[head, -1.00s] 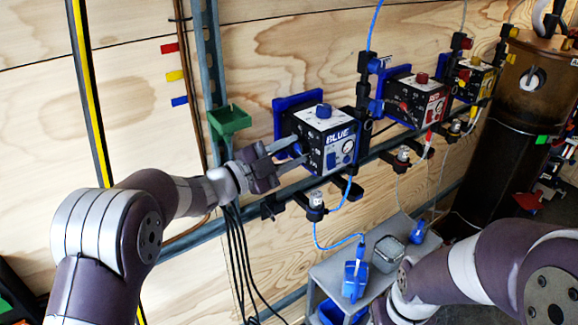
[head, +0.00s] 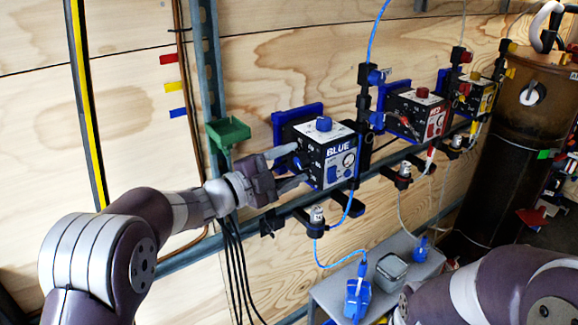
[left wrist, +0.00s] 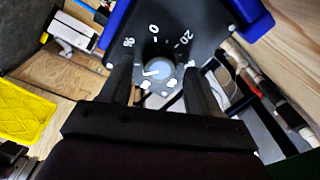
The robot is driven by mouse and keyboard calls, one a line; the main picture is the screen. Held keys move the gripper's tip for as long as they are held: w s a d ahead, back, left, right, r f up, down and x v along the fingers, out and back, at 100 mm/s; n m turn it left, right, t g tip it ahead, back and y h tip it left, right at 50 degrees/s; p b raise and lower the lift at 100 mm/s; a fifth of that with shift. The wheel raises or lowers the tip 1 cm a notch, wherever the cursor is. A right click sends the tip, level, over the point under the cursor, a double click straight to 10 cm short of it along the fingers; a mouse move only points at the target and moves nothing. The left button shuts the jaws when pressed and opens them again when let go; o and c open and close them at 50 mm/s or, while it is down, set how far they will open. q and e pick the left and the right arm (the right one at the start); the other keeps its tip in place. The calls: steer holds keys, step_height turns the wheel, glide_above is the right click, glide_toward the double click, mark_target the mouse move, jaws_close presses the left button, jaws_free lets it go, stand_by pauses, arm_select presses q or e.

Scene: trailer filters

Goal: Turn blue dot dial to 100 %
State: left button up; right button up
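The black box labelled BLUE (head: 327,152) is mounted on the wall rail, with a blue knob (head: 323,124) on top. Its left side faces my left gripper (head: 300,164), whose fingers stand apart at that side. In the left wrist view, the dial (left wrist: 160,72) has a grey-blue cap with a white pointer mark toward the left. White numbers 0 and 20 show around it; another number at the left is hard to read. The open fingers of my left gripper (left wrist: 160,88) flank the dial with gaps on both sides. My right gripper is not in view.
A box labelled RED (head: 415,115) and a yellow box (head: 478,97) stand further right on the rail. A green tray (head: 228,132) is just above my left wrist. Black cables hang below it. A grey shelf (head: 335,290) is below the boxes.

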arm_select(q)
steer(key=v, duration=1.2)
steer(key=shift+s+a+b, duration=0.15)
steer(key=shift+a+b, duration=0.1)
steer(key=shift+b, duration=0.15)
steer(key=shift+f, duration=0.15)
